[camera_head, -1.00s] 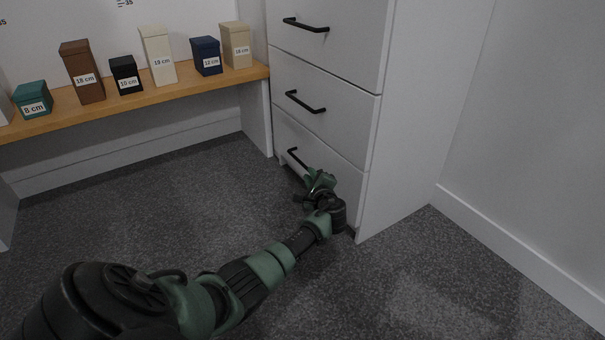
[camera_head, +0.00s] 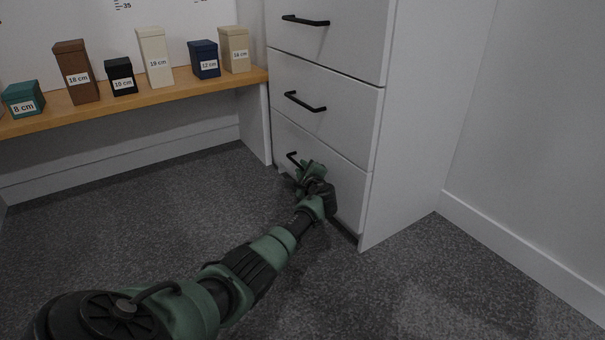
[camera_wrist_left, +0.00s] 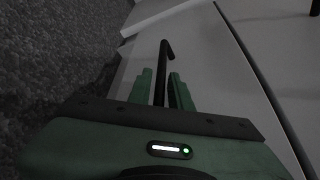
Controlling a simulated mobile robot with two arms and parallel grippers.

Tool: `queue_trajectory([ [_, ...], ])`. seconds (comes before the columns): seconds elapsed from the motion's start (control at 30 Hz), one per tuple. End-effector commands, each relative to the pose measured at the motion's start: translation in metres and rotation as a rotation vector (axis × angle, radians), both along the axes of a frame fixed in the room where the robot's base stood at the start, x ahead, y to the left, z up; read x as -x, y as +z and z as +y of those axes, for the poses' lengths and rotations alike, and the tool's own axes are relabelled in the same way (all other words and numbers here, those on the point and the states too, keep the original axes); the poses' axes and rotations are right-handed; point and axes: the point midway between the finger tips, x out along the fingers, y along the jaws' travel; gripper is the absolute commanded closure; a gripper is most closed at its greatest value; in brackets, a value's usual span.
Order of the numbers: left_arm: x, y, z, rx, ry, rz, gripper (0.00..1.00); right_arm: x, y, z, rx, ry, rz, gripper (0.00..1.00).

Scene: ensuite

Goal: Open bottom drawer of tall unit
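The tall unit is a white chest on the right in the head view, and its bottom drawer (camera_head: 346,190) looks shut, with its front in line with the drawers above. Its black bar handle (camera_head: 293,158) is partly hidden by my left gripper (camera_head: 306,172). In the left wrist view the handle (camera_wrist_left: 164,62) runs between the two green fingers of my left gripper (camera_wrist_left: 163,88). The fingers stand apart on either side of the bar, with narrow gaps beside it; I see no firm grip. My right gripper is not in view.
The middle drawer (camera_head: 322,118) and the upper drawer (camera_head: 338,50) are shut. A wooden shelf (camera_head: 150,96) with several labelled boxes stands at left. A white wall (camera_head: 530,130) with a skirting board rises at right. Grey carpet in front of the unit is clear apart from my arm.

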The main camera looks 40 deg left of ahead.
Motion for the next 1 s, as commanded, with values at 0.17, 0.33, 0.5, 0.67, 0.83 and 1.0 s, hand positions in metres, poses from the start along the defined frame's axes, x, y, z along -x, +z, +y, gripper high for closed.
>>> queue_trajectory([
  [0.17,0.0001,0.0005,0.0002,0.000,0.000,0.000,0.80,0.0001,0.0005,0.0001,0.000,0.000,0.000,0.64],
  [0.33,0.0002,0.0002,-0.0001,0.000,0.000,0.000,1.00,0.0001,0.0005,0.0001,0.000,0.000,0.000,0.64],
  [0.5,0.0003,0.0000,-0.0002,-0.001,0.000,0.001,1.00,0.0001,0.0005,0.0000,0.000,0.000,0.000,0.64],
  [0.67,0.0002,-0.0002,-0.0003,-0.001,0.000,0.001,1.00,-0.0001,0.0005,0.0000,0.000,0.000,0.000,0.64],
  [0.83,0.0003,-0.0004,-0.0004,0.000,0.000,0.001,1.00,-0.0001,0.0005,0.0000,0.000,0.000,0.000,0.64],
  [1.0,0.0003,-0.0005,-0.0006,0.000,0.000,0.001,1.00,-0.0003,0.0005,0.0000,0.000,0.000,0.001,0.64],
])
